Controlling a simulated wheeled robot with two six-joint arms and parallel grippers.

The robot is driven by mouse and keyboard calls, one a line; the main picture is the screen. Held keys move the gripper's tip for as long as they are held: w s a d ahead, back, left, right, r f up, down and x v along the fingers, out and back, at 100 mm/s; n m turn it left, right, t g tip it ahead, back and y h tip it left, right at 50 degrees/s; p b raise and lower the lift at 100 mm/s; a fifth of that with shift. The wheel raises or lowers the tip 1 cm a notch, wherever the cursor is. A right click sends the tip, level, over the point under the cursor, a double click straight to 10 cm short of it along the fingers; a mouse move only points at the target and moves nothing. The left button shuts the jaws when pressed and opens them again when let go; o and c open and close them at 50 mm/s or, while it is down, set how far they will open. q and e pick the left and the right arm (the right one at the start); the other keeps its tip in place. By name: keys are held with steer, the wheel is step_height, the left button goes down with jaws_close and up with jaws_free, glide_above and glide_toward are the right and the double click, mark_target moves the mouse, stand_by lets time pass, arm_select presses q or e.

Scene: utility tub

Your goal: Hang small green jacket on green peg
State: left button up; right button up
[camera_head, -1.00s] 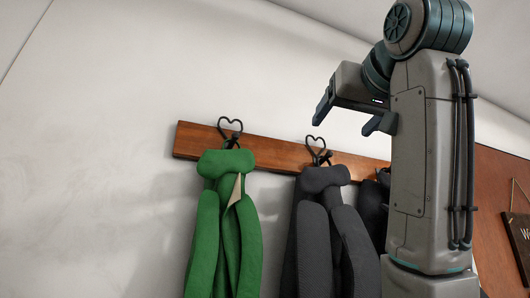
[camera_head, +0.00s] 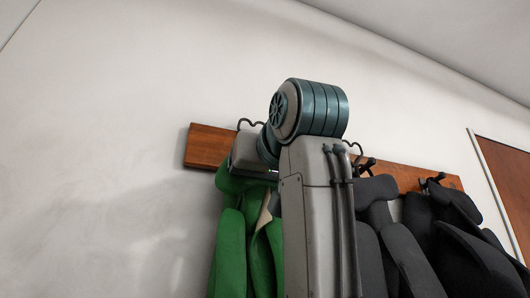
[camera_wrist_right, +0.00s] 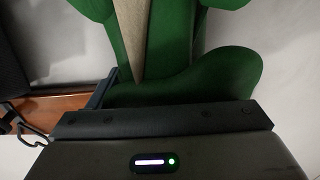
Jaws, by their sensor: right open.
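The small green jacket (camera_head: 231,250) hangs against the wall below the left end of a wooden hook board. I see no green-coloured peg. My left gripper is not in view.
A dark grey jacket (camera_head: 405,260) and a black jacket (camera_head: 465,245) hang right of my arm. A brown door (camera_head: 505,185) is at far right. The left wall is bare.

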steer(key=shift+w+a+r, duration=0.1)
steer(key=shift+w+a, duration=0.05)
steer(key=shift+w, duration=0.4)
steer(key=shift+p, duration=0.3)
steer(key=shift+w, duration=0.2)
steer(key=c, duration=0.6)
steer(key=shift+s, duration=0.1)
steer(key=c, duration=0.7)
steer(key=shift+s+r, duration=0.1)
steer(key=shift+s+r, duration=0.2)
steer(key=shift+r, duration=0.2)
